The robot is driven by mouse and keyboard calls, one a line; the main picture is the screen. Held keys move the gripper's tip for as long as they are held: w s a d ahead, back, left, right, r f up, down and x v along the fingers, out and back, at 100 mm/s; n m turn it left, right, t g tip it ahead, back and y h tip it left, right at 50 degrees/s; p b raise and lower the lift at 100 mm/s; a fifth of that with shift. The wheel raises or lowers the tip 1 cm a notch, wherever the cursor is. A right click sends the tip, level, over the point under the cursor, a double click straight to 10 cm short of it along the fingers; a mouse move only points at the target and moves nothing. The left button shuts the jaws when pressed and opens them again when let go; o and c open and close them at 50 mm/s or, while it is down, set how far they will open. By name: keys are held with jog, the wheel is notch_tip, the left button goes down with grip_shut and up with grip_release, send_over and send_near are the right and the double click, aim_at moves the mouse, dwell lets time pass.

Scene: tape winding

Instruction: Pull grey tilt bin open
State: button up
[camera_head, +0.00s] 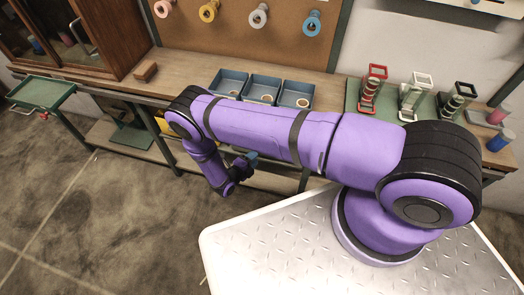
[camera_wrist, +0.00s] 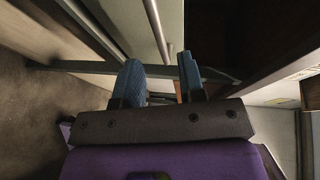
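I cannot make out a grey tilt bin for sure in either view; my arm covers part of the space under the bench. In the head view my gripper (camera_head: 247,162) is low in front of the workbench, below the level of its top. In the wrist view the two blue fingers of my gripper (camera_wrist: 160,78) stand apart with a gap between them, and I see nothing held. Beyond the fingers are a dark bar, a pale rod and a dark recess.
A green side tray (camera_head: 40,92) juts out at left. A yellow item (camera_head: 163,125) shows partly under the bench. Open floor lies at lower left.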

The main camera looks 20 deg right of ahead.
jog(key=x, duration=0.6)
jog(key=shift+w+d, duration=0.2)
jog(key=shift+d, duration=0.05)
jog(key=shift+c, duration=0.4)
grip_shut()
